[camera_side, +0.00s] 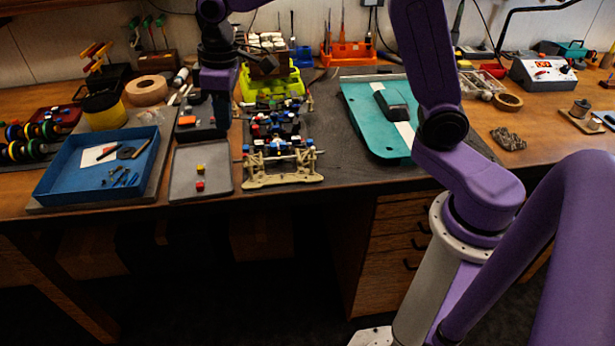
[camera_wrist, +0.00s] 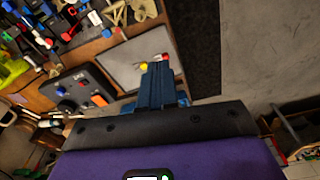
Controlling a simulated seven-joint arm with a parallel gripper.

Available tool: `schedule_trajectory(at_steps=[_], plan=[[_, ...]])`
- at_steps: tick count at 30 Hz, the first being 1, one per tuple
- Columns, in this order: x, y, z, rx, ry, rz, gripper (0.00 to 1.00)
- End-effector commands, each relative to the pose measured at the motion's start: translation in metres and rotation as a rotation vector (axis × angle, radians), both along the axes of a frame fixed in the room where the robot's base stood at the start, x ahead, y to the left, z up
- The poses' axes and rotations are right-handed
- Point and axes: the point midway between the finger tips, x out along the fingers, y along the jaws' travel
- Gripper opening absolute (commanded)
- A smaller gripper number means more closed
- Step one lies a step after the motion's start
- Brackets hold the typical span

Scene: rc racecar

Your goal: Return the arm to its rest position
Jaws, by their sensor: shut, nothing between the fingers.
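My purple arm reaches in from the right and bends over the bench. The chassis, with blue, white and black parts on it, sits on the dark mat left of the teal board. A yellow and a red piece (camera_side: 200,186) lie in the small grey tray, apart from the gripper.
A blue tray (camera_side: 60,193) with small parts stands at the left. A lime-green bin (camera_side: 262,86) and an orange tool holder (camera_side: 347,53) stand behind the chassis. The teal board (camera_side: 363,124) with a black block lies in the middle. The bench's front edge drops away.

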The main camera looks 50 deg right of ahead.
Motion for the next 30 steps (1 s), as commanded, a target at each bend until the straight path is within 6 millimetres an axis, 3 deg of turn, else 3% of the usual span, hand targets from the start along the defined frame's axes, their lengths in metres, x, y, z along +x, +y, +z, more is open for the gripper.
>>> schedule_trajectory(at_steps=[1,8,18,24,30], plan=[[-0.022,0.001,0.003,-0.002,0.003,0.031,0.00],[-0.114,-0.007,0.003,-0.015,0.015,0.163,0.00],[-0.241,-0.056,-0.013,-0.038,0.031,0.354,0.00],[-0.288,-0.086,-0.026,-0.050,0.038,0.434,0.00],[-0.302,-0.097,-0.031,-0.054,0.038,0.461,0.00]])
